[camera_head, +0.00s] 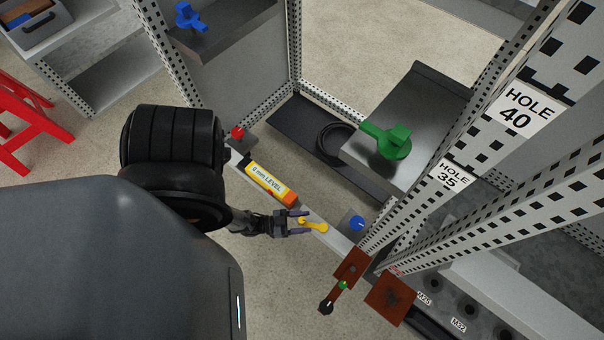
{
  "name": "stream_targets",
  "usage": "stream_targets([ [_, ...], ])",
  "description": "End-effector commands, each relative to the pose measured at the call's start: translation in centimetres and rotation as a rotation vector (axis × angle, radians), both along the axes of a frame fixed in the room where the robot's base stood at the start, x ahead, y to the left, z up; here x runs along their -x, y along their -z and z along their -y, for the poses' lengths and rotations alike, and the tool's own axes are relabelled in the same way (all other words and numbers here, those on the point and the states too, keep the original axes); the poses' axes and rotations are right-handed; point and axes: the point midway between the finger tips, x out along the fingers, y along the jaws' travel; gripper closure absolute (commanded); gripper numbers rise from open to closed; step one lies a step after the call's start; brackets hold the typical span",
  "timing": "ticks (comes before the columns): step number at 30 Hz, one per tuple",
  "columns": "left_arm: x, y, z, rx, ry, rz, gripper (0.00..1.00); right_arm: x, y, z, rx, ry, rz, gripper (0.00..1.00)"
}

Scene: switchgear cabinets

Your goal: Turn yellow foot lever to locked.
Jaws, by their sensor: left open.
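The yellow foot lever (316,226) is a small yellow piece low on the cabinet's front bottom rail, in the middle of the head view. My left gripper (299,223) comes in from the left and is open. Its two dark fingers are at the left end of the lever, which appears between them. I cannot tell whether the fingers touch it. My right gripper is not in view.
An orange and yellow level (270,185) lies along the rail, with a red knob (237,133) beyond it. A blue knob (357,223) is right of the lever. Brown plates (391,298) and perforated posts stand at right. A green handle (388,140) is on a grey box.

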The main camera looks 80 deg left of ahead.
Motion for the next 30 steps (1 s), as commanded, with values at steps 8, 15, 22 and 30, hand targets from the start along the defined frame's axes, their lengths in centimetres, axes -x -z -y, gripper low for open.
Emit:
stream_targets([
  [8,0.3,0.0,-0.1,-0.002,-0.001,0.001,0.46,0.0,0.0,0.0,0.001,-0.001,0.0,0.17],
  [15,3.3,0.0,-0.2,-0.002,-0.001,-0.003,0.46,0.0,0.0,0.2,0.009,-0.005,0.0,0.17],
  [22,7.3,0.1,-0.3,-0.001,0.0,-0.002,0.46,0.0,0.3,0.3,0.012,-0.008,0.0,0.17],
  [30,10.2,0.1,-0.4,0.0,0.0,0.0,0.46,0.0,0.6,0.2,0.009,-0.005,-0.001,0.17],
])
